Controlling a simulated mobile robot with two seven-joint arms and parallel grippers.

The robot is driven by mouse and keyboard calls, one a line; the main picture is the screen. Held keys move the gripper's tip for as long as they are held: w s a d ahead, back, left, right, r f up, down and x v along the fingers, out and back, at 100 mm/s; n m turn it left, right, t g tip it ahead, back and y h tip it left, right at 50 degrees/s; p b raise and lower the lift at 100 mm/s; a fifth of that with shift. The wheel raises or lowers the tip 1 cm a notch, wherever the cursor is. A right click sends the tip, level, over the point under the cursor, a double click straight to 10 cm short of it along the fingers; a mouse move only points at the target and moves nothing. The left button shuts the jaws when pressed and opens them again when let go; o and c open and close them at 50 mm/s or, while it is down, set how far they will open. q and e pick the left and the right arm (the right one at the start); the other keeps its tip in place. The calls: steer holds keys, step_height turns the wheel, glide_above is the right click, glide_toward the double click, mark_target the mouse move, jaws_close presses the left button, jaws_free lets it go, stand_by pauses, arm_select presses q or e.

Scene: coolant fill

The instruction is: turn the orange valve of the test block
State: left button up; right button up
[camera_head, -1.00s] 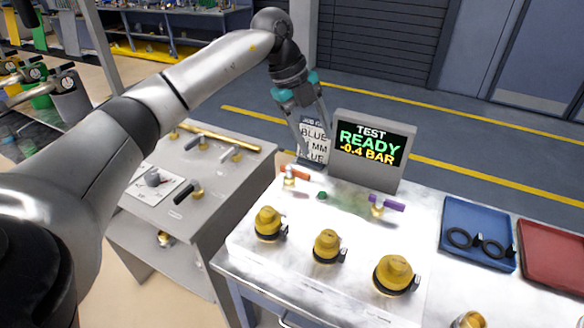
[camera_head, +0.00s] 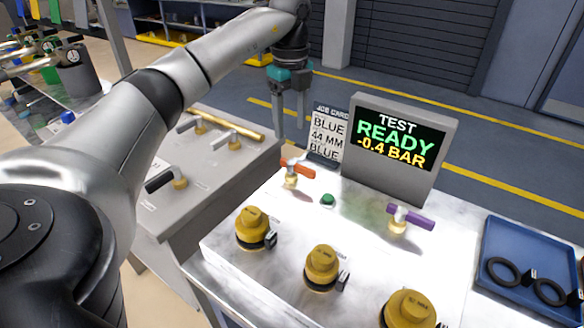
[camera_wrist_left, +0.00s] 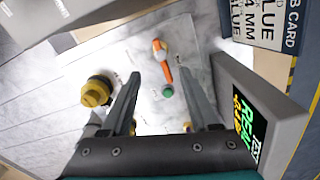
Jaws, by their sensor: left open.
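The orange valve (camera_head: 299,168) sits on the back left of the white test block, with its orange lever on a brass stem. It also shows in the left wrist view (camera_wrist_left: 163,62), in the gap between the fingers. My left gripper (camera_head: 290,132) is open and empty, fingers pointing down, above and behind the valve in the head view. I see no contact with the lever. The test block (camera_head: 283,211) also carries a green button (camera_head: 327,200) and a purple-handled valve (camera_head: 410,217). My right gripper is not in view.
The test screen (camera_head: 398,148) reads "READY -0.4 BAR". A job card (camera_head: 326,136) stands left of it, close to my left gripper. Several yellow caps (camera_head: 322,266) line the block's front. A blue tray (camera_head: 530,262) with black rings lies right. A grey bench (camera_head: 215,165) stands left.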

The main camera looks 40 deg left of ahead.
mark_target(291, 162)
arm_select(q)
step_height(291, 162, down, 10)
steer(key=shift+f+b, duration=0.2)
steer(key=shift+b, duration=0.8)
steer(key=shift+f, duration=0.7)
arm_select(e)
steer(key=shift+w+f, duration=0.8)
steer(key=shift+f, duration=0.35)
arm_select(q)
steer(key=shift+c, duration=0.2)
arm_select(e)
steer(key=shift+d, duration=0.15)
arm_select(q)
steer(key=c, duration=0.4)
jaws_close()
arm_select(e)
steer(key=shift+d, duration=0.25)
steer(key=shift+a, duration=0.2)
